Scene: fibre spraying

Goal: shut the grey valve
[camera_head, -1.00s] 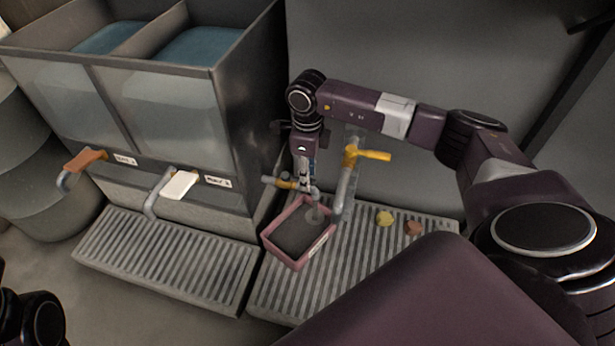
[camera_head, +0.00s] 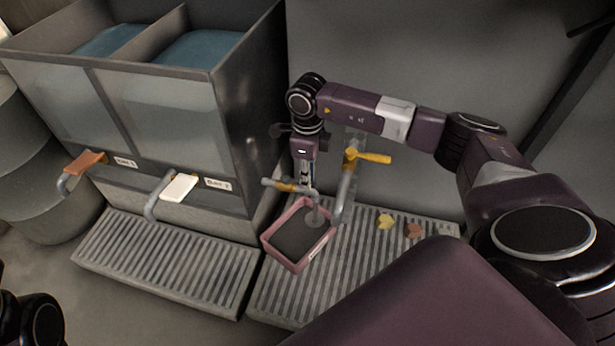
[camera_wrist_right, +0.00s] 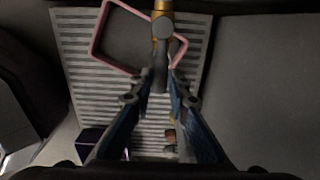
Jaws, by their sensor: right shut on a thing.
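The grey valve (camera_head: 272,183) sits on a pipe above a pink-rimmed tray. It has a brass-coloured body and a grey lever. My right gripper (camera_head: 308,187) comes down over it from above. In the right wrist view, the grey lever (camera_wrist_right: 159,72) lies between the two fingers of my right gripper (camera_wrist_right: 158,88), which is shut on it. The brass body (camera_wrist_right: 163,6) shows at the top edge there. The wrist and fingers hide part of the valve in the head view. My left gripper is not in view.
The pink tray (camera_head: 270,243) holds dark material and stands on a slatted grate (camera_head: 360,262). A yellow-handled valve (camera_head: 372,157) is close on the right. White (camera_head: 179,187) and orange (camera_head: 84,162) handles are on the bin at left.

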